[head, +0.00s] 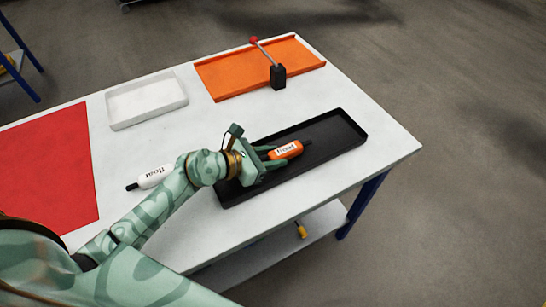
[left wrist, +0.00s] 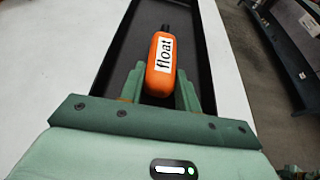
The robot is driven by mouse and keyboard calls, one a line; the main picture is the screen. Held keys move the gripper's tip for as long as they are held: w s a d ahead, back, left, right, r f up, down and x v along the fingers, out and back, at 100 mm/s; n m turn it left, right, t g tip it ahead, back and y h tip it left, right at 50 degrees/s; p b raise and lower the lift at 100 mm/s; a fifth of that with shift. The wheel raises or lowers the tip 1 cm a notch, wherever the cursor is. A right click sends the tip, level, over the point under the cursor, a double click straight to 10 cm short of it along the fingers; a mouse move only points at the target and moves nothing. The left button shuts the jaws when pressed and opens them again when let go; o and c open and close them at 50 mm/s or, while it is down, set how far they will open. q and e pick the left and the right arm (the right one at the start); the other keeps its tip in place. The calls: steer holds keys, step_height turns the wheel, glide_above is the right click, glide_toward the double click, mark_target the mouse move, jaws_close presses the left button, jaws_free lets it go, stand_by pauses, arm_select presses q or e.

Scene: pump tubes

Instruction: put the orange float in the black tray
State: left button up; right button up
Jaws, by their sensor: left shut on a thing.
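The orange float (head: 287,150) has a white label reading "float" and a dark tip. My left gripper (head: 275,156) is shut on its near end and holds it over the black tray (head: 340,130). In the left wrist view the orange float (left wrist: 161,66) sits between the two green fingers (left wrist: 160,88), with the dark floor of the black tray (left wrist: 135,25) behind and around it. I cannot tell whether the float touches the tray floor. My right gripper is not in view.
A white float (head: 155,176) lies on the white table (head: 200,235) left of my arm. A white tray (head: 147,102), an orange tray (head: 225,78) with a black red-knobbed lever device (head: 278,76), and a red mat (head: 50,165) are farther back and left.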

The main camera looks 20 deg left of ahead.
arm_select(q)
steer(key=shift+s+r, duration=0.1)
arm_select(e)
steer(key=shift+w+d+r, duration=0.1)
arm_select(q)
steer(key=o, duration=1)
steer(key=shift+s+a+r, duration=0.2)
steer(key=shift+a, duration=0.05)
steer(key=p+v, duration=0.2)
steer(key=v, duration=0.9)
steer(key=shift+s+r, duration=0.1)
steer(key=shift+r, duration=0.05)
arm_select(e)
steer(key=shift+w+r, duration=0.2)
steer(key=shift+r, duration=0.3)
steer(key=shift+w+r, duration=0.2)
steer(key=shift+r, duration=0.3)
